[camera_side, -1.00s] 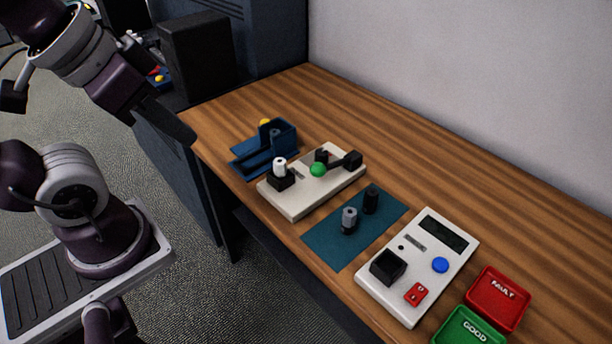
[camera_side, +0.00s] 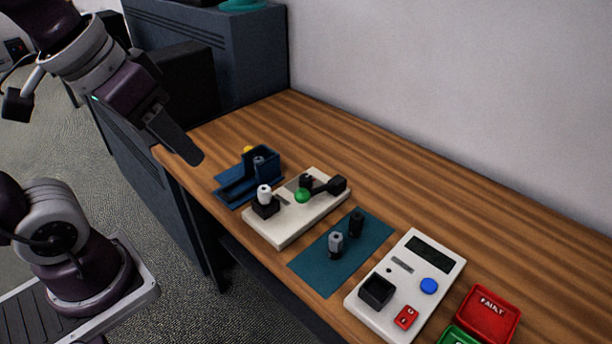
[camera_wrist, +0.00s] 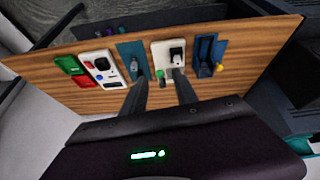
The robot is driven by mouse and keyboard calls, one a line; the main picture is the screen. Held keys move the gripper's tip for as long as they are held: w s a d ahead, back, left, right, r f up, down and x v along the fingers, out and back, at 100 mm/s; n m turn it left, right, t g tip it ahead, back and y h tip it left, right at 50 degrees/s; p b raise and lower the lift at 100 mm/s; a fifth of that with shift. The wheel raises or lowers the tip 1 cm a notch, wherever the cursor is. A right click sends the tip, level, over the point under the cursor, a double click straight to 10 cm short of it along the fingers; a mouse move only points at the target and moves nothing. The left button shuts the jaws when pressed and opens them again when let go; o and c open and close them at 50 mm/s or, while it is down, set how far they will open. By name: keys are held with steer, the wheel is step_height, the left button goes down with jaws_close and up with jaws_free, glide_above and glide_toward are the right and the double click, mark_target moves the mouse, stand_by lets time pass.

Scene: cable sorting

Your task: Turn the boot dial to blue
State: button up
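I cannot pick out a dial marked as the boot dial. A blue holder (camera_side: 238,188) stands at the bench's far left end, with a yellow knob (camera_side: 248,149) partly hidden behind it and a grey cylinder in it. The holder also shows in the wrist view (camera_wrist: 203,60), with the yellow knob (camera_wrist: 218,67) beside it. My gripper (camera_side: 197,158) hangs in the air left of the holder, apart from everything. In the wrist view my gripper (camera_wrist: 160,80) has its two fingers spread with nothing held between them.
A white fixture (camera_side: 285,229) carries a white-topped plug, a green ball and a black lever. A teal mat (camera_side: 318,270) holds two cylinders. A white tester (camera_side: 408,267) has a blue button; red (camera_side: 487,317) and green (camera_side: 457,337) trays stand beyond. The bench's back strip is clear.

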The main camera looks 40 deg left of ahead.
steer(key=shift+o, duration=1.2)
steer(key=w+n+g, duration=0.1)
steer(key=w+n, duration=0.2)
steer(key=w, duration=0.8)
steer(key=shift+a+g, duration=0.4)
steer(key=shift+a, duration=0.05)
steer(key=n+g, duration=0.4)
steer(key=n, duration=0.3)
glide_above(306, 178)
steer(key=f, duration=1.7)
steer(key=shift+s+d+f, duration=0.1)
steer(key=shift+d+f, duration=0.1)
step_height(306, 178, down, 7)
steer(key=shift+a+f, duration=0.1)
steer(key=shift+a, duration=0.05)
steer(key=shift+f, duration=0.55)
jaws_close()
